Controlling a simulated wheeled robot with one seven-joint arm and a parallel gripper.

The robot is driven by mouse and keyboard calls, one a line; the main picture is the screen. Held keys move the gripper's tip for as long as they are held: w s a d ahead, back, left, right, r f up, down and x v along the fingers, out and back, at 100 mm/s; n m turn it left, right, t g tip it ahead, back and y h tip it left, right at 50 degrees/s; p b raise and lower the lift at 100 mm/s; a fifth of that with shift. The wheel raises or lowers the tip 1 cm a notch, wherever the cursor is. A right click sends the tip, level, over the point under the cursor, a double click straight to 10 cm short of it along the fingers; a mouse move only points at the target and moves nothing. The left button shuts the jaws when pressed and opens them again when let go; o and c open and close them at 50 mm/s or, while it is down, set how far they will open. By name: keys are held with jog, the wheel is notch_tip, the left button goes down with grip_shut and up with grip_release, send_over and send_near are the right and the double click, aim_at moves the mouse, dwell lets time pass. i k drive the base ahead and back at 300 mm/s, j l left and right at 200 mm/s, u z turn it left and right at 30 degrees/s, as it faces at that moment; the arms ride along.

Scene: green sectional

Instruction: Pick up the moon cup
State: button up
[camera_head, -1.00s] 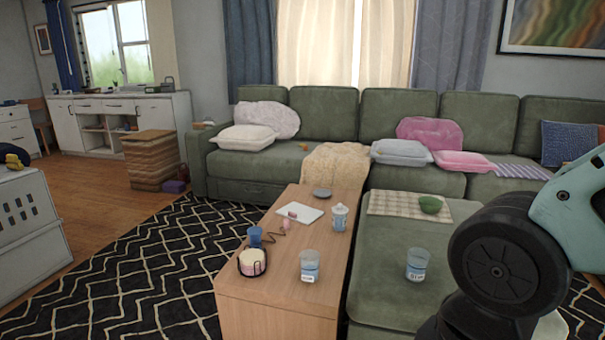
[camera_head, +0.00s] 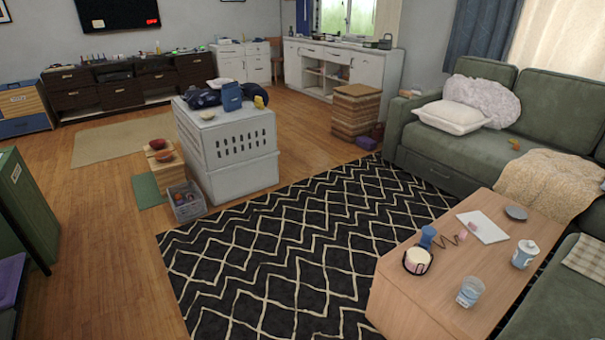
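A clear cup with a blue-and-white label (camera_head: 470,291) stands upright near the front of the wooden coffee table (camera_head: 430,309). Its label is too small to read, so I cannot tell whether it is the moon cup. A white and blue lidded cup (camera_head: 525,253) stands farther back at the table's right edge. My gripper is not in view.
A green sofa (camera_head: 435,172) borders the right. The patterned rug (camera_head: 290,262) is clear; a white crate (camera_head: 232,150) stands beyond it.

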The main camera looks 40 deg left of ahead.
aim_at(471, 289)
jog(key=u, duration=4.55)
jog(key=z, duration=4.4)
jog(key=i+j+z, duration=0.2)
jog(key=z, duration=0.25)
jog(key=i+j+z, duration=0.25)
jog(key=z, duration=0.2)
